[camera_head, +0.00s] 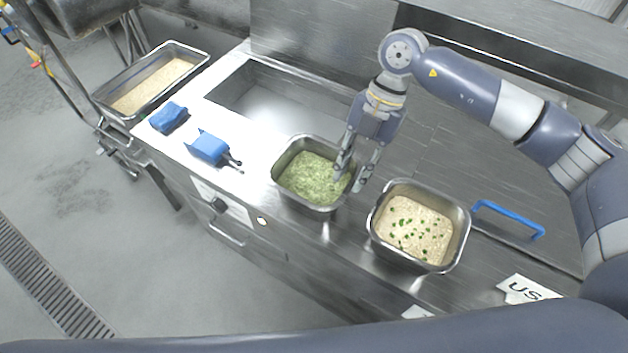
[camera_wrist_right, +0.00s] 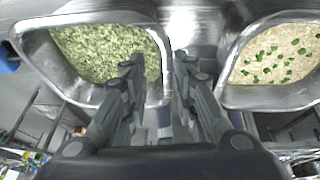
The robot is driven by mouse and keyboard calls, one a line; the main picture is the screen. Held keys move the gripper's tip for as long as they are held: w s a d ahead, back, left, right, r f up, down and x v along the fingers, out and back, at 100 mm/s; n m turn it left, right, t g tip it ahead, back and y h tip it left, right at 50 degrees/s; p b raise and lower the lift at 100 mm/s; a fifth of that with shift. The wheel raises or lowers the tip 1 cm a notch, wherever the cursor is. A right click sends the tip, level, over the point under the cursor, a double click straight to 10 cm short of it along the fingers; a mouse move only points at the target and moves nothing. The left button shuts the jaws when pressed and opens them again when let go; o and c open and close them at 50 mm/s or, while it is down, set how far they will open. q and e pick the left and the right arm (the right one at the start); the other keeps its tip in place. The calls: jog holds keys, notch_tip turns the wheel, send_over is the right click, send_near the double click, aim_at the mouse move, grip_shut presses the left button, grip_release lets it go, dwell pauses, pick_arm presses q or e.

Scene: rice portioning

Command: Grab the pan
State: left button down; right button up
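A steel pan of green food (camera_head: 277,172) stands on the steel counter. A second steel pan of pale rice with green bits (camera_head: 459,247) stands to its right. My right gripper (camera_head: 352,178) points down at the green pan's right edge. In the right wrist view the gripper (camera_wrist_right: 160,62) is open, with one finger over the green food and the other over the gap between the pans. The rim of the green pan (camera_wrist_right: 166,84) shows between the fingers. I cannot tell whether they touch it. My left gripper is not in view.
A long steel tray of pale grain (camera_head: 190,52) stands at the far left. Two blue objects (camera_head: 168,117) (camera_head: 209,147) lie on the counter's left part. An empty recess (camera_head: 262,103) lies behind the green pan. A blue handle (camera_head: 508,214) is at the right.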

aim_at(345, 191)
jog(key=shift+x, duration=0.75)
jog(key=p+x, duration=0.2)
jog(key=x, duration=0.2)
jog(key=shift+f, duration=0.1)
jog(key=shift+s+a+f+p, duration=0.1)
jog(key=shift+f+p, duration=0.2)
jog(key=shift+f, duration=0.2)
jog(key=shift+f, duration=0.3)
grip_shut()
jog(key=shift+r, duration=0.15)
